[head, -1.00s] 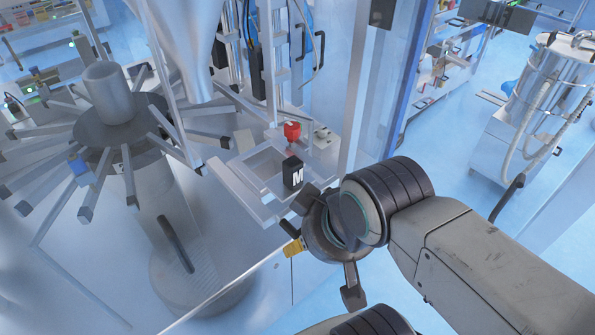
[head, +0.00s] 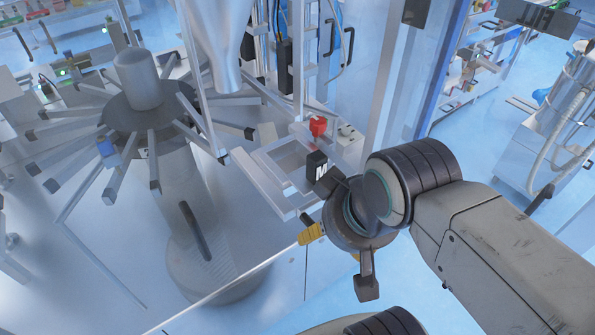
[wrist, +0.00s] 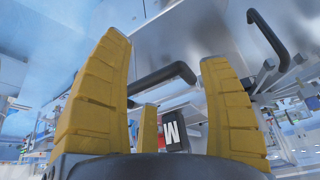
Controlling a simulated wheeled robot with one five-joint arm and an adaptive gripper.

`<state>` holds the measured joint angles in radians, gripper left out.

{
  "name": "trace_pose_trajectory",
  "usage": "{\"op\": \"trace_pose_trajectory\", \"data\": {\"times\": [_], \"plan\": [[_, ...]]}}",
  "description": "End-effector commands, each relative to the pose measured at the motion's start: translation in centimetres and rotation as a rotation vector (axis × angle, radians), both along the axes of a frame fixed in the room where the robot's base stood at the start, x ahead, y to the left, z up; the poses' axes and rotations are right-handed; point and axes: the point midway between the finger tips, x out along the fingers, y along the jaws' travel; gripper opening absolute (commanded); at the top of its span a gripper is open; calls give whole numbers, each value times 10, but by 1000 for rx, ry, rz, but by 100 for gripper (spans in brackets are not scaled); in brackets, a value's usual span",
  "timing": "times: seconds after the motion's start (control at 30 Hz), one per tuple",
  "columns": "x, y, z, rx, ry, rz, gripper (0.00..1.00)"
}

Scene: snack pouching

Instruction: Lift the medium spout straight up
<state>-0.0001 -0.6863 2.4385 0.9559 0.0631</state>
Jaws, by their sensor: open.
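The medium spout is a small black block marked with a white M (head: 317,167). It sits upright at the near right corner of a rectangular metal frame (head: 262,180) on the machine. It also shows in the wrist view (wrist: 172,136), beyond the fingers, partly hidden at the bottom. My gripper (head: 318,235) is just below and in front of it in the head view, partly hidden by its own wrist. In the wrist view my gripper (wrist: 165,62) has its yellow fingers spread wide and nothing between them. Whether it touches the spout is not clear.
A red piece (head: 318,126) stands behind the spout. A dark bar handle (wrist: 165,76) crosses the wrist view beyond the fingers. A funnel (head: 215,50) and a rotary hub with several arms (head: 150,112) stand to the left. Glass panels and posts are close by.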

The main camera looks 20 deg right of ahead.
Motion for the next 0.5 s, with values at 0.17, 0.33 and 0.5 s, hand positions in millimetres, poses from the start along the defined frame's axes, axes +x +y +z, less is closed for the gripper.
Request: {"op": "trace_pose_trajectory", "data": {"times": [0.17,0.33,0.5], "plan": [[22,-2,20,77,72,-194,70],[48,-5,44,160,166,-457,70],[71,-9,63,219,250,-722,70]]}}
